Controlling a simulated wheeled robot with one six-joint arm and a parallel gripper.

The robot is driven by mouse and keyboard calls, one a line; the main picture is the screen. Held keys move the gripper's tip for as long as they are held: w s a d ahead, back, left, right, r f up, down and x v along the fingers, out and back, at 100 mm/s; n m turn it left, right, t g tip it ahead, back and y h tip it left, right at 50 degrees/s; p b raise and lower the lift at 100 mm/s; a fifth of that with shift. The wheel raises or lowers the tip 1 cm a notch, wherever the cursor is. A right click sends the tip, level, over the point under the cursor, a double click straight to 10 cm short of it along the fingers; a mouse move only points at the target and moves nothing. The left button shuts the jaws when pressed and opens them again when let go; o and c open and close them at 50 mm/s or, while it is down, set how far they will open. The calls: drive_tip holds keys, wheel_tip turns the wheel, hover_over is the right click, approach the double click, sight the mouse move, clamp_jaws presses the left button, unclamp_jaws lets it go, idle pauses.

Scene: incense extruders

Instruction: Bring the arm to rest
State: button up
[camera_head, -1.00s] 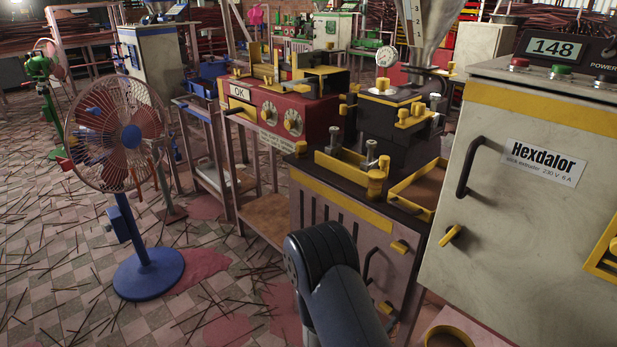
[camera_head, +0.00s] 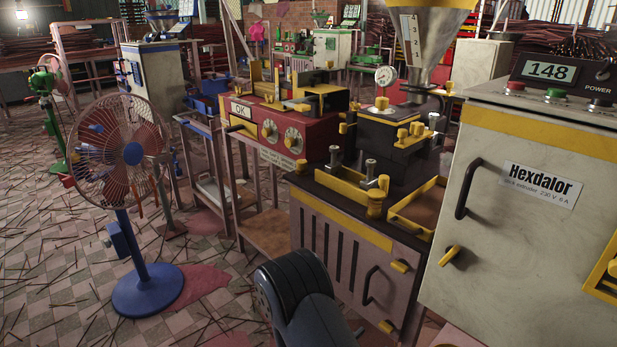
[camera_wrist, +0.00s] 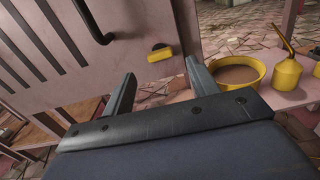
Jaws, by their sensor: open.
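My gripper (camera_wrist: 158,88) shows in the wrist view with its two fingers apart and nothing between them. It is in front of the pink slatted cabinet door of the stick extruder, below a yellow latch (camera_wrist: 160,53) and a black handle (camera_wrist: 92,22).
A yellow bowl (camera_wrist: 262,73) of brown material and a yellow oil can (camera_wrist: 287,75) stand on a pink surface right of my gripper. The grey Hexdalor cabinet (camera_head: 500,255) closes off the right. A blue fan (camera_head: 147,287) stands left. Sticks litter the open floor.

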sight(384, 329)
drive_tip(key=p+v, duration=0.1)
drive_tip(key=v, duration=0.5)
drive_tip(key=b+x, duration=0.2)
drive_tip(key=x, duration=0.9)
drive_tip(key=shift+r, duration=0.1)
drive_tip(key=shift+n+p, duration=0.65)
drive_tip(key=shift+n, duration=0.45)
drive_tip(key=n+p, duration=0.2)
drive_tip(key=n, duration=0.2)
drive_tip(key=n+p, duration=0.3)
drive_tip(key=n, duration=0.3)
drive_tip(key=shift+s+a+n, duration=0.1)
drive_tip(key=shift+n, duration=0.3)
drive_tip(key=shift+p+v, duration=0.4)
drive_tip(key=shift+v, duration=1.55)
